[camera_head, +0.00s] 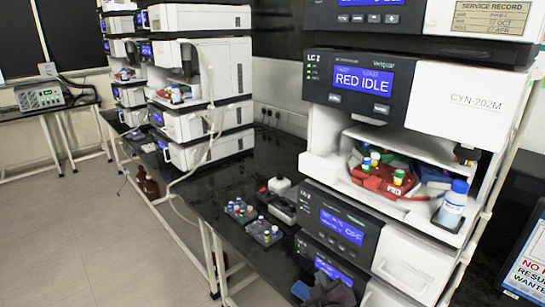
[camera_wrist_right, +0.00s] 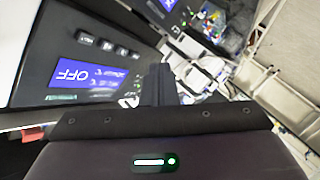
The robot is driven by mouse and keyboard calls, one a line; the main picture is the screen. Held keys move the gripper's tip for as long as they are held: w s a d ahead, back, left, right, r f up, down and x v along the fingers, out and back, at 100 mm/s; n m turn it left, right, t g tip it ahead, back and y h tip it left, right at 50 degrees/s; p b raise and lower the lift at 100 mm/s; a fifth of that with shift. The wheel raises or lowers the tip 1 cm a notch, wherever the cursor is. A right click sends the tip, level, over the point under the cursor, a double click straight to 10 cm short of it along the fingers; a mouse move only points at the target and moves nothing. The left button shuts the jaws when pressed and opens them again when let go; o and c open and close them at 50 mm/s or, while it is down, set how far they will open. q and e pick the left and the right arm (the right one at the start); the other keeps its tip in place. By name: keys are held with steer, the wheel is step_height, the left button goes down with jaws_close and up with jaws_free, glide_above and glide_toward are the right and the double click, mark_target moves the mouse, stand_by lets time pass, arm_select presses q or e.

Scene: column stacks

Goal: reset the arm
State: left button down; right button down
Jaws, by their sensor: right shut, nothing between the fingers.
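My right gripper (camera_head: 326,290) shows at the bottom of the head view, in front of the lowest units of the near stack. Its dark fingers (camera_wrist_right: 163,82) are together and empty in the right wrist view. Beyond them is a dark instrument panel (camera_wrist_right: 80,60) whose screen reads OFF upside down. The near stack has a panel with a screen reading RED IDLE (camera_head: 362,80). Below it is an open bay with a red vial tray (camera_head: 383,181) and a blue-capped bottle (camera_head: 452,205). My left gripper is not in view.
More instrument stacks (camera_head: 205,60) stand further back. The floor (camera_head: 90,230) at left is clear.

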steer(key=s+d+f+m+g+y, duration=0.1)
steer(key=s+d+f+m+g, duration=0.15)
steer(key=s+g, duration=0.65)
steer(key=s+d+f+m+g+y, duration=0.1)
steer(key=s+f+m+g, duration=0.15)
steer(key=s, duration=1.35)
step_height(320, 180, down, 31)
steer(key=s+g, duration=0.2)
steer(key=s+d+f, duration=0.1)
steer(key=s+f, duration=0.7)
steer(key=s, duration=0.1)
steer(key=s+d+f, duration=0.2)
steer(key=s+f, duration=0.6)
steer(key=s, duration=0.2)
steer(key=shift+d+f+g+h, duration=0.25)
steer(key=shift+f+g+h, duration=0.1)
steer(key=shift+g, duration=0.1)
